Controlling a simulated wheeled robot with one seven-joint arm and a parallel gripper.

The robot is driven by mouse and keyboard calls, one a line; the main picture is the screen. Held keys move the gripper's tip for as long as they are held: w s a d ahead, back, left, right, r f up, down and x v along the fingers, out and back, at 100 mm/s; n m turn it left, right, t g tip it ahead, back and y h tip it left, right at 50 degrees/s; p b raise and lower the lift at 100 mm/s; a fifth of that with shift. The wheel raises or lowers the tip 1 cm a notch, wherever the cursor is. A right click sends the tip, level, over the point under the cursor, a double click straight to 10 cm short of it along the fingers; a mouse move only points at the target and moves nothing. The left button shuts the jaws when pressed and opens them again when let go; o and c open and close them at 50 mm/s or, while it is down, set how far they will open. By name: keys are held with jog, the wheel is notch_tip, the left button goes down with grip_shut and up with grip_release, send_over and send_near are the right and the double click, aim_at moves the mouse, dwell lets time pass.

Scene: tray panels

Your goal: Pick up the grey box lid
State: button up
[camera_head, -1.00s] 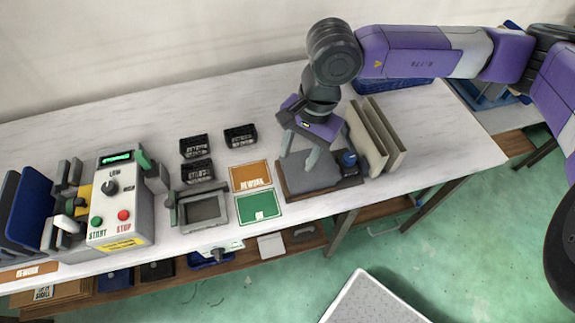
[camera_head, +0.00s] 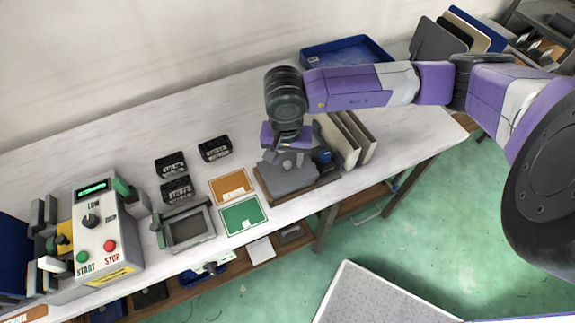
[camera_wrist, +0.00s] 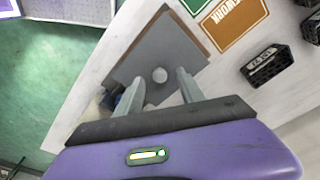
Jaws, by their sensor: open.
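I cannot tell how far the fingertips are above the lid.
Upright beige panels (camera_head: 338,140) and a small blue-topped object (camera_head: 323,157) stand close on the lid's right. Orange (camera_head: 234,186) and green (camera_head: 242,216) cards lie on its left. Black bins (camera_head: 214,149) sit farther left. The table behind is mostly clear.

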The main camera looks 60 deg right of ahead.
jog(key=shift+d+f, duration=0.1)
jog(key=shift+f, duration=0.75)
grip_shut()
jog(key=shift+r, duration=0.15)
notch_tip(320, 180, up, 18)
jog(key=b, duration=0.3)
notch_tip(320, 180, up, 5)
send_over(288, 164)
jog(key=shift+r, duration=0.1)
dwell(0.4)
